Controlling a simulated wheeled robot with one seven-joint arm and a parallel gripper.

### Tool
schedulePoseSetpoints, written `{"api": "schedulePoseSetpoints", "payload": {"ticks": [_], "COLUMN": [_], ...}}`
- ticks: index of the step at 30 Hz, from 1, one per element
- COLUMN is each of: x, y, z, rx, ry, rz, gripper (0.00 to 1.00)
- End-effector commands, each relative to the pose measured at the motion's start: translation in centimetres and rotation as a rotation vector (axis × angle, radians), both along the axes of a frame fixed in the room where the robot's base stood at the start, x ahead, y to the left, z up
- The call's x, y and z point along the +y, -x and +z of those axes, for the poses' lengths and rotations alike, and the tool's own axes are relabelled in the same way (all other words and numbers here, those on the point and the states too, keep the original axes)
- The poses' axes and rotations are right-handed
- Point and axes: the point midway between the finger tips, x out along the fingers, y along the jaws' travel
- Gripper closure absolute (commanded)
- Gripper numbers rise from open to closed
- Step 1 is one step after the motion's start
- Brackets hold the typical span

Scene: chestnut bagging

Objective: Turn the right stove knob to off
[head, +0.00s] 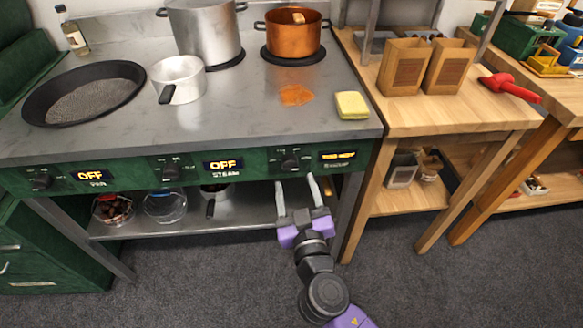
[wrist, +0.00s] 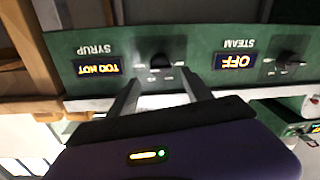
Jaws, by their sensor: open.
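The right stove knob (head: 290,162) is a dark knob on the green front panel, left of a lit display (head: 338,156). In the wrist view, which is upside down, the same knob (wrist: 160,62) sits beside a display (wrist: 98,68) that appears to read TOO HOT, labelled SYRUP. My gripper (head: 296,180) is open and empty, just below and in front of this knob. In the wrist view its two fingers (wrist: 161,84) are spread to either side of the knob, apparently short of it. Contact cannot be told.
The middle knob (head: 172,172) has an OFF display labelled STEAM, and the left knob (head: 42,181) has an OFF display labelled PAN. A copper pot (head: 292,38) stands on the back right burner. A wooden table (head: 405,115) adjoins the stove's right side.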

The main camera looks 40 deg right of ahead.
Motion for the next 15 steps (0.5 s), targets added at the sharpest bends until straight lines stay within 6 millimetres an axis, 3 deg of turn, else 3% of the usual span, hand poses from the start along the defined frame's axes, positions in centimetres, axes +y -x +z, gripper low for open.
{"api": "schedulePoseSetpoints", "payload": {"ticks": [6,15], "x": [-1.5,-2.5], "y": [-3.2,-5.2], "z": [0.3,0.1], "rx": [-0.001,0.0], "ry": [0.0,0.002], "rz": [0.0,0.001], "gripper": [0.42,0.42]}}
